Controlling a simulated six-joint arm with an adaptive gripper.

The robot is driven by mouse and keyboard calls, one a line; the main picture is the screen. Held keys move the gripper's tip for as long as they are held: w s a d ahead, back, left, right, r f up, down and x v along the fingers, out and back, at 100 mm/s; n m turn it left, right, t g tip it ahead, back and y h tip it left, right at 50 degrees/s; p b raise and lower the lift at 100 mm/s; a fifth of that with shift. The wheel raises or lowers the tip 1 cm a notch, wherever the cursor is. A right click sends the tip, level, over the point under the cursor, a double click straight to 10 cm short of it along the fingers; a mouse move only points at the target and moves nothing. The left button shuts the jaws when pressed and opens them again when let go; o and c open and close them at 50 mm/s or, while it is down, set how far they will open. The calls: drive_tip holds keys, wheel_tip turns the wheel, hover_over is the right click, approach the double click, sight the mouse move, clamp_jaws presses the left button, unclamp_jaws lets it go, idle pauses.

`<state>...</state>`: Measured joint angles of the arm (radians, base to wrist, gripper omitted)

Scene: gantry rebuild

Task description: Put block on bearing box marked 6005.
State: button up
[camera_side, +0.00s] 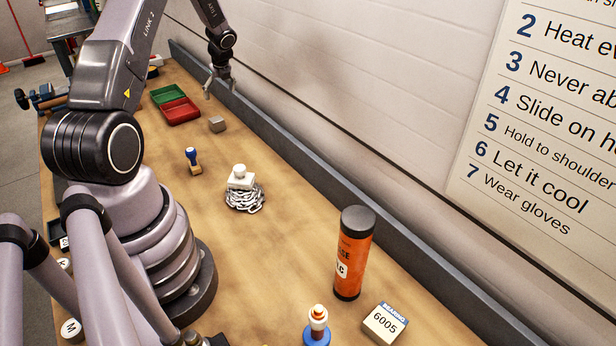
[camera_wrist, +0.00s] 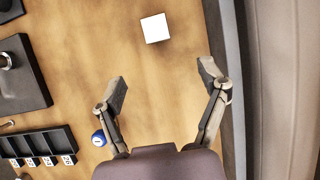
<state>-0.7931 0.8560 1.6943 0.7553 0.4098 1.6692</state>
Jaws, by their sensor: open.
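A small grey block (camera_side: 217,124) lies on the bench near the far end, beside the red tray. A pale, square-topped object (camera_wrist: 155,28) shows in the wrist view ahead of the fingertips; I cannot tell for certain that it is this block. My gripper (camera_side: 219,88) is above the bench near the wall, apart from the block. In the wrist view my gripper (camera_wrist: 165,78) is open, with nothing between its fingers. The bearing box marked 6005 (camera_side: 384,324) sits at the near end of the bench, its label facing up, with nothing on it.
An orange tube (camera_side: 354,254) stands upright close by the box, and a blue-based item (camera_side: 317,330) stands left of it. A chain pile (camera_side: 245,200) with a white piece, a stamp (camera_side: 193,162), and red (camera_side: 181,110) and green (camera_side: 165,94) trays occupy the bench. The wall edges the right.

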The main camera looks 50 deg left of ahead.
sight(216, 119)
drive_tip(key=x, duration=0.8)
drive_tip(key=shift+s+f, duration=0.1)
drive_tip(key=shift+f, duration=0.05)
drive_tip(key=shift+s+a+x, duration=0.15)
drive_tip(key=shift+x, duration=1.25)
drive_tip(key=shift+s+a+x, duration=0.1)
drive_tip(key=shift+a+x, duration=0.05)
drive_tip(key=shift+x, duration=1.2)
drive_tip(key=shift+c, duration=0.4)
drive_tip(key=c, duration=1.2)
drive_tip(key=shift+c, duration=0.2)
drive_tip(key=shift+r, duration=0.3)
